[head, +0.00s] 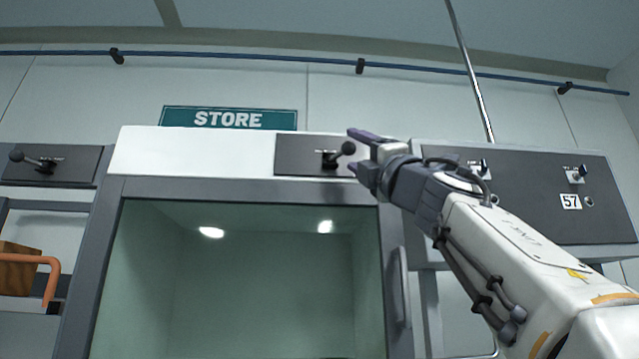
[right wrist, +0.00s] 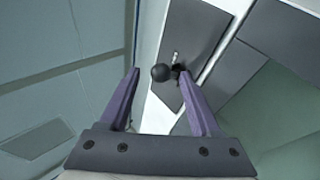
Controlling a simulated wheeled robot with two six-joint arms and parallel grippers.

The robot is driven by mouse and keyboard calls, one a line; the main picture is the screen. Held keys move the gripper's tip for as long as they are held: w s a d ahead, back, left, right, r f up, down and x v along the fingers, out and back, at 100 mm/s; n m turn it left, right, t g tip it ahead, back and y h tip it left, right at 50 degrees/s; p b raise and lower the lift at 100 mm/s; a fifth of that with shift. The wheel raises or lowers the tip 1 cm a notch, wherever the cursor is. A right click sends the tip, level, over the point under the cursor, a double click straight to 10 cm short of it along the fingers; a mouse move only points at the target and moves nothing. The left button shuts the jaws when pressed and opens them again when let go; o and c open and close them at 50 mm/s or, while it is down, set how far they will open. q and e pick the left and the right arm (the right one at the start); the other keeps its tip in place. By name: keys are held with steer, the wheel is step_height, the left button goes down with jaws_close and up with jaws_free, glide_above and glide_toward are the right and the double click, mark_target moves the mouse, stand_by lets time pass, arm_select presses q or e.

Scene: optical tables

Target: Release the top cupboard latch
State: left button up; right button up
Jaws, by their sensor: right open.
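The top cupboard latch (head: 338,156) is a dark lever with a round black knob on a dark plate (head: 295,154) at the top right of the cupboard. Its lever points right and slightly up in the head view. My right gripper (head: 352,151) is open at the knob, its fingers seeming to lie above and below it. In the right wrist view the round knob (right wrist: 161,72) shows between the tips of the open purple fingers of the right gripper (right wrist: 160,77). I cannot tell whether a finger touches it. My left gripper is not in view.
The cupboard (head: 150,190) has a glass front and a handle (head: 401,287) at its right side. A STORE sign (head: 229,118) is above it. Another dark panel with a lever (head: 48,163) is at left.

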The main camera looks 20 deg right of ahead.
steer(key=b+v, duration=0.4)
steer(key=v, duration=0.4)
steer(key=shift+s+f+b, duration=0.25)
steer(key=shift+b, duration=0.1)
